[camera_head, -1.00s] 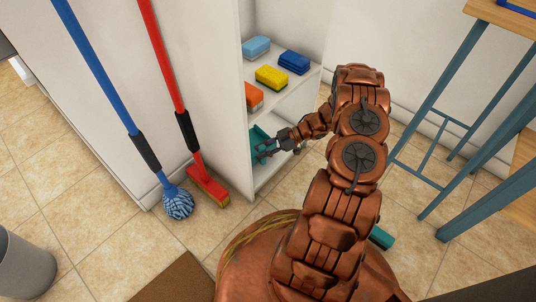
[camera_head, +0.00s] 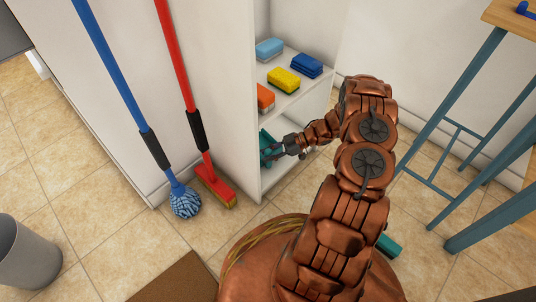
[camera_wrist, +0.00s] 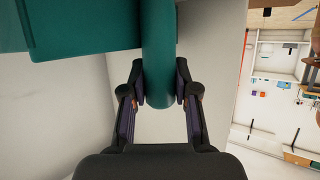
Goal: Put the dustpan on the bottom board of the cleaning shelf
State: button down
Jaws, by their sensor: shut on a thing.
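The teal dustpan (camera_head: 267,146) is in the lower compartment of the white cleaning shelf (camera_head: 232,85), above its bottom board (camera_head: 277,177). Whether it touches the board cannot be told. My gripper (camera_head: 282,148) reaches in from the right and is shut on the dustpan's handle. In the wrist view, the teal handle (camera_wrist: 158,55) stands between the fingers of my gripper (camera_wrist: 160,98), and the flat teal pan (camera_wrist: 90,28) spreads to the upper left. The shelf's side wall and my arm hide part of the dustpan.
Several sponges, including a yellow one (camera_head: 283,80), lie on the board above. A blue mop (camera_head: 184,202) and a red broom (camera_head: 215,187) lean left of the shelf. A grey bin (camera_head: 28,258) stands at left, a blue-legged table (camera_head: 470,110) at right. A teal object (camera_head: 389,246) lies behind my arm.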

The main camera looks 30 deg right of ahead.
jog(key=shift+f, duration=0.3)
jog(key=c, duration=0.8)
grip_release()
jog(key=shift+d, duration=0.1)
jog(key=v, duration=1.2)
